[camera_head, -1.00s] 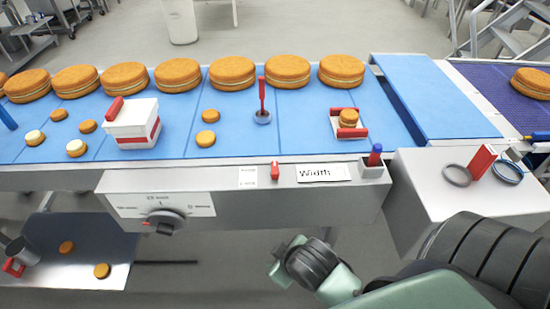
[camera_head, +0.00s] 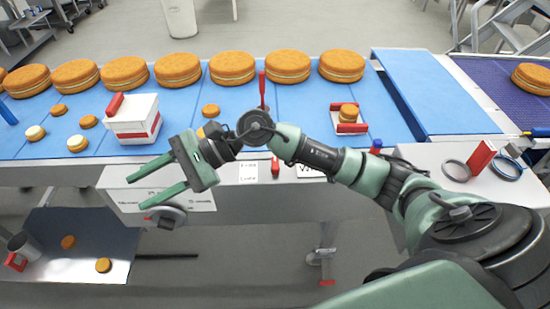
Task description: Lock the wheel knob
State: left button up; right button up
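The round grey knob (camera_head: 172,216) is on the front panel (camera_head: 118,199) of the conveyor, at the lower left. A printed label surrounds it, partly hidden by my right gripper. My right gripper (camera_head: 135,193) is open and empty, its two green fingers pointing left, in front of the panel and over the knob's upper part in the picture. I cannot tell whether a finger touches the knob. A conveyor leg foot with a red piece (camera_head: 327,282) shows low in the middle; whether it is a wheel lock is unclear. My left gripper is not in view.
Large filled rounds (camera_head: 232,68) line the back of the blue belt (camera_head: 290,110). A white and red box (camera_head: 133,122) and small rounds stand on it. A metal tray (camera_head: 85,262) is at the lower left. A grey side table (camera_head: 435,158) holds rings and a red block.

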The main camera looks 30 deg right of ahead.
jog(key=w+d+f+n+g+h, duration=0.1)
jog(key=d+f+n+h, duration=0.15)
jog(key=d, duration=0.35)
jog(key=w+d+f+n+h, duration=0.1)
jog(key=d+f+n+h, duration=0.1)
jog(key=d+f+h, duration=0.25)
jog(key=n+g+h, duration=0.1)
jog(key=n+h, duration=0.2)
jog(key=h, duration=0.5)
send_over(275, 163)
jog(key=shift+d+r+m, duration=0.1)
jog(key=shift+r+m, duration=0.15)
jog(key=shift+r, duration=0.15)
notch_tip(275, 163, down, 7)
jog(key=shift+r+p, duration=0.15)
jog(key=shift+p, duration=0.85)
jog(key=shift+f, duration=0.45)
grip_shut()
